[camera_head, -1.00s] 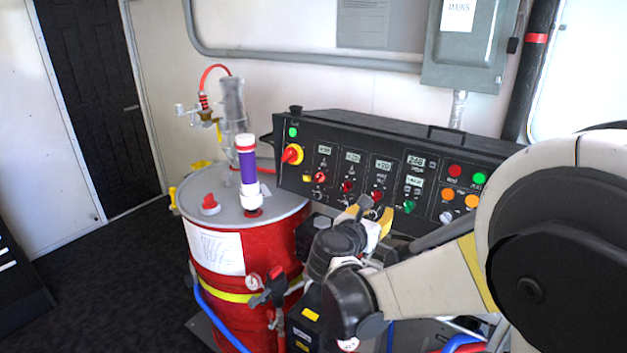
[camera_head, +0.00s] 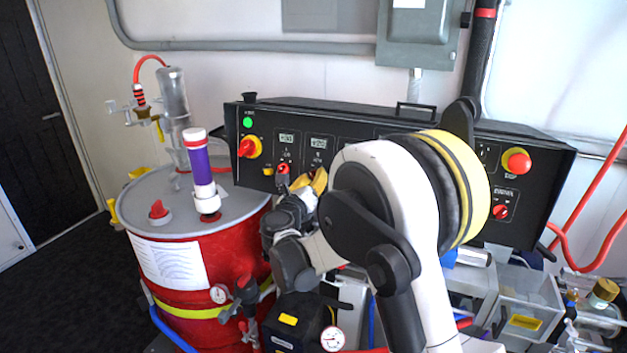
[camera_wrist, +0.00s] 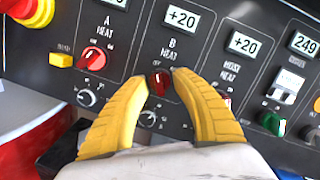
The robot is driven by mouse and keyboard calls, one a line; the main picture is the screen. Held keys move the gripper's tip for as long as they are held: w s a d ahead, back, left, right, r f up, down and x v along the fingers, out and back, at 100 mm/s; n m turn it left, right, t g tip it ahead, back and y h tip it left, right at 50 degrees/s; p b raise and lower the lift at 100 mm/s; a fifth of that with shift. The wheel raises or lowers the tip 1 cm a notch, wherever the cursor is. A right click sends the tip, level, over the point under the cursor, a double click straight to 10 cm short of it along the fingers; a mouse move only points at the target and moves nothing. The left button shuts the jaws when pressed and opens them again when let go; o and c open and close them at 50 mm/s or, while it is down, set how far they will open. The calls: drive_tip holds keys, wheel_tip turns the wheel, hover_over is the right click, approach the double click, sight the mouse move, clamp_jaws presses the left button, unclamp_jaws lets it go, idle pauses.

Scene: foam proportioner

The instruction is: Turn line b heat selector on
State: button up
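The line B heat selector (camera_wrist: 159,84) is a small red knob under the "B HEAT" label, below a +20 display (camera_wrist: 182,18) in the wrist view. Its pointer looks roughly upright; its exact setting is too small to tell. My gripper (camera_wrist: 160,78) has two yellow fingers, one on each side of this knob. The fingers are apart, with a narrow gap showing beside the knob. In the head view my gripper (camera_head: 310,181) is at the black control panel (camera_head: 350,118), and my arm and gripper hide the B selector there.
The red A heat selector (camera_wrist: 92,58) is left of the B knob. A small dark knob (camera_wrist: 148,118) sits just below it. A green knob (camera_wrist: 271,122) is to the right. A red drum (camera_head: 200,270) with a purple-banded tube (camera_head: 202,170) stands left of the panel.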

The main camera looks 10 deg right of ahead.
drive_tip(key=shift+w+d, duration=0.15)
drive_tip(key=shift+w, duration=0.25)
clamp_jaws()
drive_tip(key=shift+m, duration=0.3)
drive_tip(key=m+h, duration=0.1)
drive_tip(key=m, duration=0.5)
drive_tip(key=shift+m+g+h+b, duration=0.3)
drive_tip(key=shift+g+h, duration=0.1)
drive_tip(key=m+g+h, duration=0.1)
drive_tip(key=m, duration=0.5)
drive_tip(key=shift+m, duration=0.3)
